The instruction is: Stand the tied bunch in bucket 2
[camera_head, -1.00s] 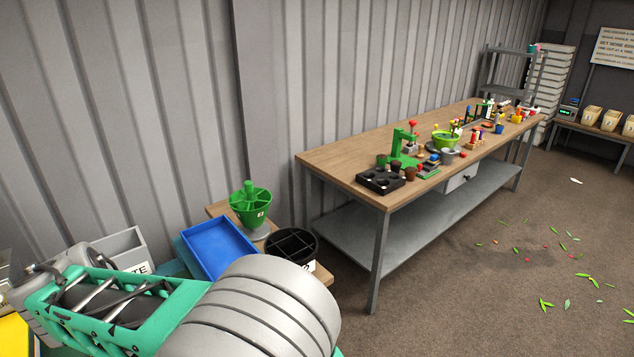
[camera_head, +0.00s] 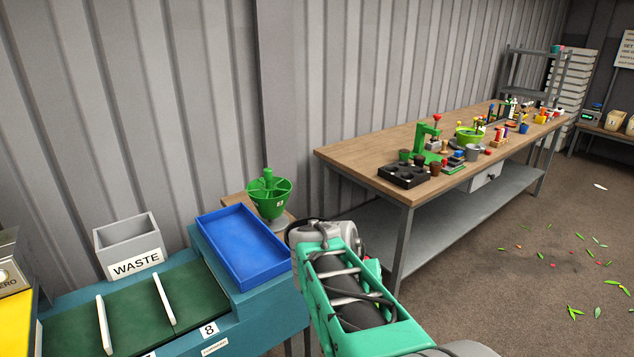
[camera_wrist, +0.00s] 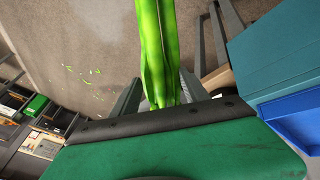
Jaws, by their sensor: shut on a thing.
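In the wrist view, my gripper (camera_wrist: 160,98) is shut on the tied bunch (camera_wrist: 157,45). Only its bright green stems and leaves show, running up out of the frame; the tie and flower heads are not visible. In the head view my arm hides the gripper and bunch. A green bucket (camera_head: 269,198) with spoke-like dividers and a small label stands on a low wooden stand beyond the blue tray. The number is too small to read surely. A black divided bucket, seen earlier right of the green one, is now hidden behind my arm.
The blue tray (camera_head: 243,246) lies on the teal bench (camera_head: 250,318), near a grey WASTE bin (camera_head: 128,243). A long wooden workbench (camera_head: 370,150) with pots and tools stands right. Leaf litter (camera_head: 575,312) lies on the open floor.

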